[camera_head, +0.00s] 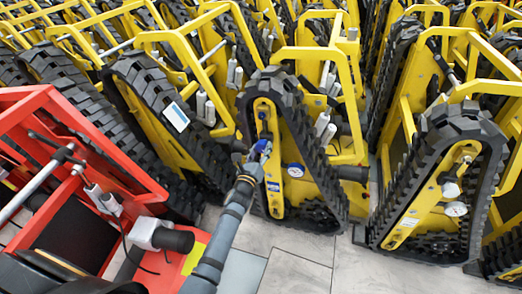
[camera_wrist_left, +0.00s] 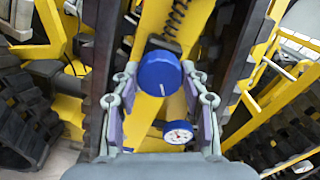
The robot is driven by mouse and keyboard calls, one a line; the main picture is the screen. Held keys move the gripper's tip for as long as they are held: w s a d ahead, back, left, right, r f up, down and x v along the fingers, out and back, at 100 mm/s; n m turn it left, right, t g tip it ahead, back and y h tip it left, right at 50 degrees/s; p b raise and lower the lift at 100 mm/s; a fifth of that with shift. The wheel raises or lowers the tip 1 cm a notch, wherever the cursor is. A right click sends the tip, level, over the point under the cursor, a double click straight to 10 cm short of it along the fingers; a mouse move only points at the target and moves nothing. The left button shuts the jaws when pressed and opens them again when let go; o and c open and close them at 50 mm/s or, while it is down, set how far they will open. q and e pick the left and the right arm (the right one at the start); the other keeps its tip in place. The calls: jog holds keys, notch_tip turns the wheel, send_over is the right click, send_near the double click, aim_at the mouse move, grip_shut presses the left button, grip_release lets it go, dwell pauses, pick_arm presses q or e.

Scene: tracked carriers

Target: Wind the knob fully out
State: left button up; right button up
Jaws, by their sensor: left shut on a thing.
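The knob (camera_wrist_left: 158,74) is a blue round cap with a white mark line on its face, seen in the left wrist view. It sits on the yellow frame (camera_wrist_left: 168,22) of a tracked carrier, below a dark spring. My left gripper (camera_wrist_left: 164,88) is shut on the knob, one finger at each side. In the head view my left gripper (camera_head: 257,156) reaches the yellow plate inside the carrier's black track (camera_head: 318,170). A round gauge (camera_head: 295,170) with a blue rim and white face is beside it; the gauge (camera_wrist_left: 178,133) also shows below the knob. My right gripper is not in view.
Many yellow tracked carriers stand close together behind and to the sides. Another carrier (camera_head: 447,190) with a white gauge (camera_head: 455,209) stands at the right. Red framework (camera_head: 95,125) fills the left front. Bare tiled floor (camera_head: 300,262) shows in front.

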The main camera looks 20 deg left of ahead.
pick_arm(q)
jog(key=shift+n, duration=1.2)
jog(key=o, duration=1.1)
jog(key=shift+o, duration=0.2)
jog(key=s, duration=1.2)
jog(key=shift+a, duration=0.2)
